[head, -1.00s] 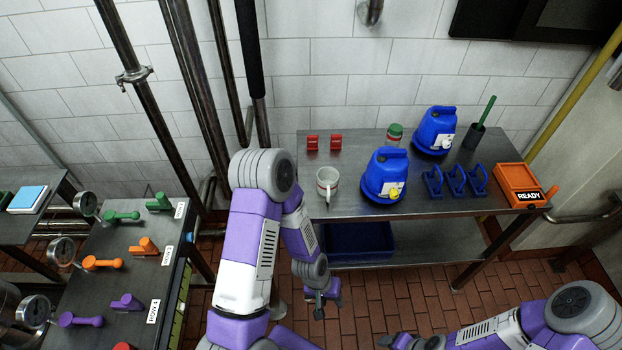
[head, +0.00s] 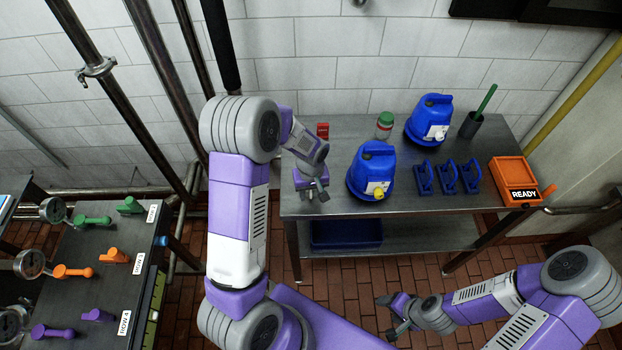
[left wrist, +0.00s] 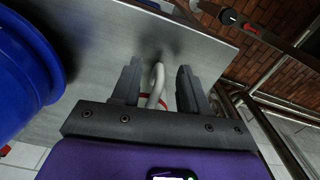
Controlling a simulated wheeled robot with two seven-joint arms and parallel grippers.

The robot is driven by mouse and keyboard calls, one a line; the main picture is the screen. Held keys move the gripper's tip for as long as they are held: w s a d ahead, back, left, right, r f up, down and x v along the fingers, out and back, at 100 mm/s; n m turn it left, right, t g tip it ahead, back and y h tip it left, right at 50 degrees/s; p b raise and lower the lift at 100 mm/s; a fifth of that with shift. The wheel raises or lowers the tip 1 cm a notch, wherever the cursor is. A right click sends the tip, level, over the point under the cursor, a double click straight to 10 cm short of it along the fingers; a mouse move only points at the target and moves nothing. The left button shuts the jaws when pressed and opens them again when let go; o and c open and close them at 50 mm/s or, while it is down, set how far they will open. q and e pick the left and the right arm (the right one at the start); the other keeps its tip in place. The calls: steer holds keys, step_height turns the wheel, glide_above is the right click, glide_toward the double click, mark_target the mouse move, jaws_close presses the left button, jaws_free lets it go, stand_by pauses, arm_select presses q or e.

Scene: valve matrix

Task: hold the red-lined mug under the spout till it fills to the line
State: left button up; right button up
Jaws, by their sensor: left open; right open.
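The white mug's handle (left wrist: 155,84) stands between the open fingers of my left gripper (left wrist: 158,78) in the left wrist view, and part of a red line shows below it. The fingers appear apart from the handle. In the head view my left gripper (head: 312,191) is over the table's left part, and it and the wrist hide the mug. A blue dispenser with a yellow spout (head: 378,193) stands just right of it; another blue dispenser with a white spout (head: 436,133) is behind. My right gripper (head: 387,318) is open and empty, low in front of the table.
The steel table (head: 420,204) also bears blue clamp-like pieces (head: 447,178), an orange READY box (head: 513,181), a green-lidded jar (head: 384,126) and a dark cup (head: 470,125). A valve bench (head: 90,270) is at left. A blue bin (head: 346,234) is on the lower shelf.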

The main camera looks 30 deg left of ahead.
arm_select(q)
step_height(320, 180, down, 2)
steer(key=shift+w+f, duration=0.1)
steer(key=shift+f, duration=0.1)
jaws_close()
stand_by(0.4)
